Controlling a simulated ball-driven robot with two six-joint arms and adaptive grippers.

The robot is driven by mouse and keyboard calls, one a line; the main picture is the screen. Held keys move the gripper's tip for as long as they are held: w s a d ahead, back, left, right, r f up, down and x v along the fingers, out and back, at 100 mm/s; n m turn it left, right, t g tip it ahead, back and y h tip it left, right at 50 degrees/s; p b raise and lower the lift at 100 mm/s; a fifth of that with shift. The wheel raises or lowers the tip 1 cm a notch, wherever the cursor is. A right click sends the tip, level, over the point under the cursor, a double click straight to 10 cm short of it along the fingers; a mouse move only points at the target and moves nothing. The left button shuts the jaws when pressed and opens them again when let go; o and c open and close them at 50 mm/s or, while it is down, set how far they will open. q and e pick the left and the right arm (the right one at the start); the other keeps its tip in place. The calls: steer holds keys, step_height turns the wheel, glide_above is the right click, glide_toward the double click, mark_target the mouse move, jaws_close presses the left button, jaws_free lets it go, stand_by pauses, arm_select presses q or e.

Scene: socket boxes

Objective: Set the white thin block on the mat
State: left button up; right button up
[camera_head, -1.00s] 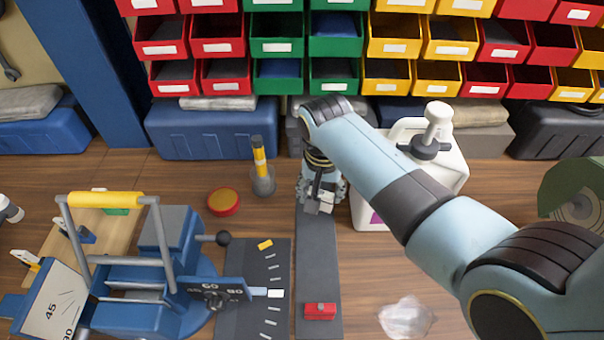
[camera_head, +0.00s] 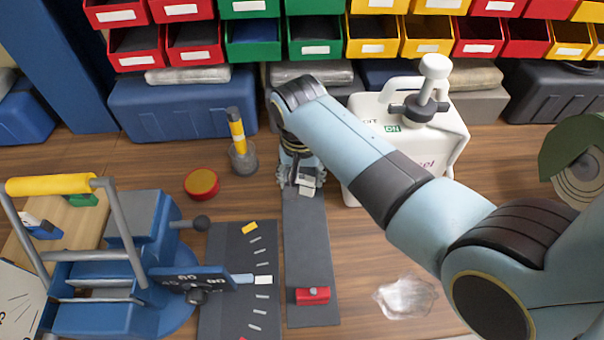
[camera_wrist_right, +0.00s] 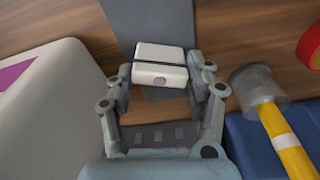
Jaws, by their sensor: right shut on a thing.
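The white thin block (camera_wrist_right: 160,65) is between the fingers of my right gripper (camera_wrist_right: 160,78), which is shut on it in the wrist view. It has a dark line across it and a round spot on its near face. In the head view my right gripper (camera_head: 301,180) is at the far end of the dark grey mat (camera_head: 307,245), with a little of the block (camera_head: 306,190) showing. The mat also shows behind the block in the wrist view (camera_wrist_right: 165,18). I cannot tell whether the block touches it. My left gripper is out of view.
A red block (camera_head: 312,295) lies on the mat's near end. A white jug (camera_head: 400,150) stands close right of the gripper, a clear cup (camera_head: 243,158) with a yellow stick on its left. A blue angle tool (camera_head: 150,250) is at left, crumpled plastic (camera_head: 405,297) at right.

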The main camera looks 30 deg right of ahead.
mark_target(301, 179)
steer(key=o, duration=0.9)
steer(key=shift+c, duration=0.2)
steer(key=shift+o, duration=1.6)
steer(key=r+p, duration=0.6)
steer(key=shift+s+a+r, duration=0.2)
steer(key=shift+r, duration=0.15)
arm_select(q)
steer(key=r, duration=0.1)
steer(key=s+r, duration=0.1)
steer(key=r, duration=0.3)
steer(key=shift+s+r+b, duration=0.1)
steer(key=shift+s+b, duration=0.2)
arm_select(e)
steer(key=r, duration=0.5)
steer(key=shift+s+a+r, duration=0.2)
steer(key=shift+s, duration=0.15)
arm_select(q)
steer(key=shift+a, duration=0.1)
